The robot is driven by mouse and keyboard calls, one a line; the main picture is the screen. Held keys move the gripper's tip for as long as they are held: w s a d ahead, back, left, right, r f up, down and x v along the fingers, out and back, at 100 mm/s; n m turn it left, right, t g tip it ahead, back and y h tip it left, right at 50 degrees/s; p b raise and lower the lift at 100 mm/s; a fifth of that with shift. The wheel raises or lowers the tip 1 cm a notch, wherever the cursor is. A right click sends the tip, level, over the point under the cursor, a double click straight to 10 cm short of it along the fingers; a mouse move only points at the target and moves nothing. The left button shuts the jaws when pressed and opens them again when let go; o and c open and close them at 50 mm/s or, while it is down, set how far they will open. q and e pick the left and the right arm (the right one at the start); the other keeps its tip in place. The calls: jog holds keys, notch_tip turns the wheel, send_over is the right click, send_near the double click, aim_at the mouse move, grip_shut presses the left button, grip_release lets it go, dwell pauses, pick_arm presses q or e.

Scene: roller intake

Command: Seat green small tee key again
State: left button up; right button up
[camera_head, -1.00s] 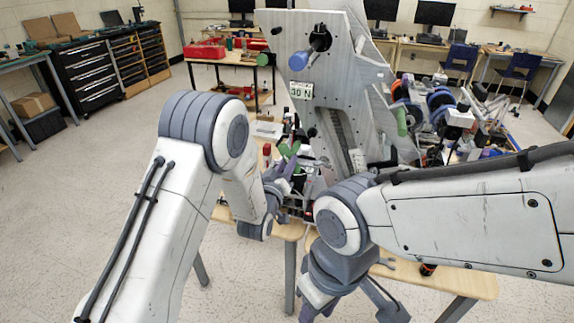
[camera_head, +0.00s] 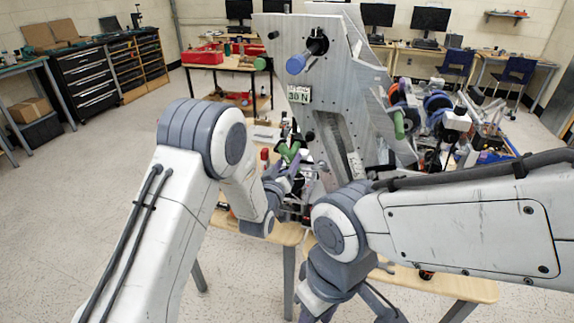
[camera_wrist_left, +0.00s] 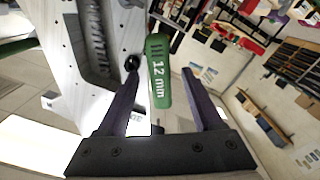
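The green tee key (camera_wrist_left: 158,75), its handle marked "12 mm", stands between the fingers of my left gripper (camera_wrist_left: 160,88) in the left wrist view. A gap shows on each side of the handle, so the gripper is open around it and not clamped. In the head view the green handle (camera_head: 288,152) is beside the lower left of the grey metal plate (camera_head: 285,115), just above my left gripper (camera_head: 284,172). I cannot tell how the key's shaft sits in its socket or holder. My right gripper (camera_head: 350,306) hangs low at the bottom edge with its fingers spread, partly cut off.
The tall plate carries a blue handle (camera_head: 297,64) and a "30 N" label (camera_head: 299,95). Another green handle (camera_head: 398,125) is on its right side. Open floor (camera_head: 70,200) lies to the left.

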pick_arm(q)
jog(key=s+d+f+m+g+y+b, duration=0.15)
jog(key=s+g, duration=0.25)
jog(key=s, duration=0.6)
jog(key=s+a+f+m+g+h+b, duration=0.1)
jog(key=s+f+m+g+b, duration=0.3)
jog(key=s, duration=0.7)
jog(key=s+a+r+m+g+y, duration=0.1)
jog(key=s+a+g, duration=0.1)
jog(key=s, duration=0.5)
jog(key=s+a+r+m+g+y+p, duration=0.1)
jog(key=s+g, duration=0.3)
jog(key=s, duration=0.4)
jog(key=s+a+r+m+g+y, duration=0.1)
jog(key=s+a+m+g+y, duration=0.1)
jog(key=s, duration=0.5)
jog(key=shift+s+a+r+g+p, duration=0.2)
jog(key=shift+a+r+g+p, duration=0.2)
jog(key=shift+a+g, duration=0.25)
